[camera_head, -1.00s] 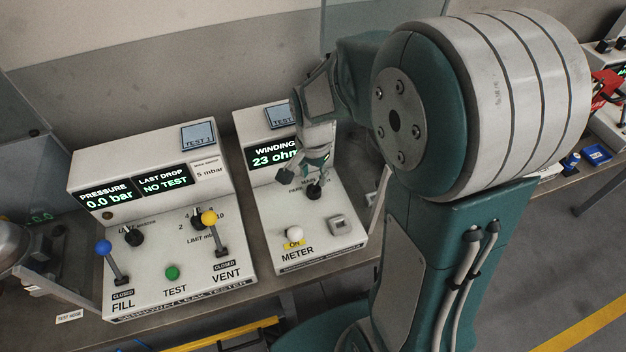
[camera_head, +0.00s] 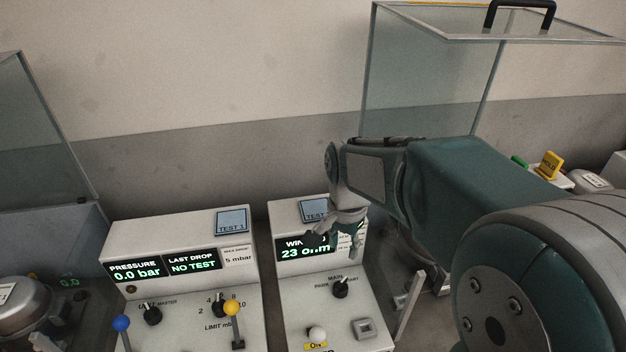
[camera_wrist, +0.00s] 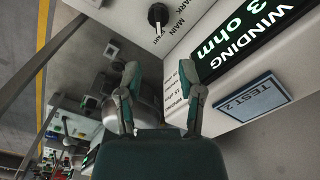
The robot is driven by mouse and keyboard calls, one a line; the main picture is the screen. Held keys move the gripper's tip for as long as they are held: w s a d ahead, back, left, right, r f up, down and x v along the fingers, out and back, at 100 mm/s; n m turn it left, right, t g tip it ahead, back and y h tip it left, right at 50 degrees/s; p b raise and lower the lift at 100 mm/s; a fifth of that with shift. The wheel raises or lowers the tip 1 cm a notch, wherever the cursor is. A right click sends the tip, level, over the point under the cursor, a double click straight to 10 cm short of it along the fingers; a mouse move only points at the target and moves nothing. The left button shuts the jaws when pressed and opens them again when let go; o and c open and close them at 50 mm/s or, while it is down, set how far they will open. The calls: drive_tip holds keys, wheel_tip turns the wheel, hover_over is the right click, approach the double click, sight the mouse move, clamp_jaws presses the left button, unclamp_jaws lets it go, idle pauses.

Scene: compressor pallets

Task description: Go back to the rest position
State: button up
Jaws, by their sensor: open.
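My gripper (camera_head: 335,240) is in front of the upper face of the winding meter box (camera_head: 318,290), partly covering its display (camera_head: 300,250), which reads 23 ohm. In the wrist view my gripper (camera_wrist: 158,75) shows two fingers apart with nothing between them. The meter's black selector knob (camera_head: 340,287) stands below the gripper and apart from it. It also shows in the wrist view (camera_wrist: 158,15). My arm reaches in from the right of the head view.
The leak tester (camera_head: 180,250) stands left of the meter, showing 0.0 bar and NO TEST, with blue (camera_head: 121,323) and yellow (camera_head: 232,308) levers. A clear guard with a black handle (camera_head: 520,14) rises at the back right. A yellow HOLD block (camera_head: 549,164) lies beyond my arm.

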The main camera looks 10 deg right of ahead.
drive_tip(key=s+r+n+t, duration=0.2)
drive_tip(key=s+r+n, duration=0.1)
drive_tip(key=s+n, duration=0.2)
drive_tip(key=s+r+n+t, duration=0.3)
drive_tip(key=s+r+n, duration=0.1)
drive_tip(key=s, duration=0.5)
drive_tip(key=shift+s+n+t, duration=0.3)
drive_tip(key=shift+n, duration=0.3)
